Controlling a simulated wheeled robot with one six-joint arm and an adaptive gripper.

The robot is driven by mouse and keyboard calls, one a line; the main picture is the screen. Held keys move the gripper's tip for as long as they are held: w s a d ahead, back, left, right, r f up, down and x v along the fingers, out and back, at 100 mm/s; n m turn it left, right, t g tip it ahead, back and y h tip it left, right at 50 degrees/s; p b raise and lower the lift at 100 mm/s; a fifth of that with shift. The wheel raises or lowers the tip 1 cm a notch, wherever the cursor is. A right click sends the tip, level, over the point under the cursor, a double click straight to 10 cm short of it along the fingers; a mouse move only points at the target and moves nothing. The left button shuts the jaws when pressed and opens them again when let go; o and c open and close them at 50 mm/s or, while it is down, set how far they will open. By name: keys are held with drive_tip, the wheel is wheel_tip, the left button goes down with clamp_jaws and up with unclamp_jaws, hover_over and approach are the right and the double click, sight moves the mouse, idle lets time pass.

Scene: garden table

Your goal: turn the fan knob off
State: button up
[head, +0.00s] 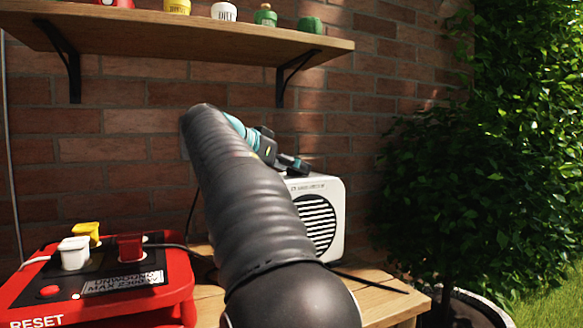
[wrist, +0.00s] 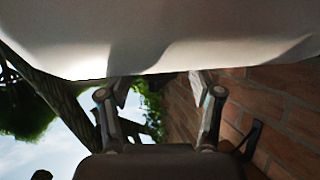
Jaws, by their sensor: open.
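The fan is a white box (head: 323,187) with a dark round slatted grille, standing on the wooden table behind my arm. My arm covers its left part. No knob can be made out in either view. My gripper (head: 290,163) is at the fan's top left edge; I cannot tell whether it touches. In the wrist view, my gripper (wrist: 158,84) is open with its two fingers apart and nothing visible between them. A large pale surface (wrist: 200,35), seemingly the fan's casing, fills the top of that view and hides the ends of the fingers.
A red power box (head: 175,283) with white, yellow and red plugs is at the left. A wooden shelf (head: 180,38) with small pots hangs above my arm. A brick wall (head: 110,150) stands behind, and a leafy bush (head: 470,150) at the right. A cable crosses the table (head: 385,306).

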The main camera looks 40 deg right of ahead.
drive_tip(key=c, duration=1.1)
drive_tip(key=shift+c, duration=0.2)
drive_tip(key=shift+t+b, duration=0.3)
drive_tip(key=shift+s+f+n+t+b, duration=0.1)
drive_tip(key=shift+s+n+t+b, duration=0.1)
drive_tip(key=shift+n+t+b, duration=0.7)
drive_tip(key=n+t, duration=0.1)
drive_tip(key=n+t+y, duration=0.1)
drive_tip(key=t, duration=0.1)
drive_tip(key=shift+s+d+n+b, duration=0.1)
drive_tip(key=shift+s+n+b, duration=0.1)
drive_tip(key=shift+n+b, duration=0.15)
drive_tip(key=n+t+y, duration=0.1)
drive_tip(key=n+t+y+p, duration=0.1)
drive_tip(key=n+t+p, duration=0.1)
drive_tip(key=n, duration=0.1)
drive_tip(key=shift+d+r+t+y, duration=0.15)
drive_tip(key=shift+r+t+y, duration=0.15)
drive_tip(key=shift+t+y, duration=0.1)
drive_tip(key=shift+s+n+t+y+p, duration=0.1)
drive_tip(key=shift+n+t+y+p, duration=0.7)
drive_tip(key=shift+n, duration=0.25)
drive_tip(key=shift+f+n+y, duration=0.2)
drive_tip(key=shift+n+y, duration=0.1)
drive_tip(key=shift+y, duration=0.1)
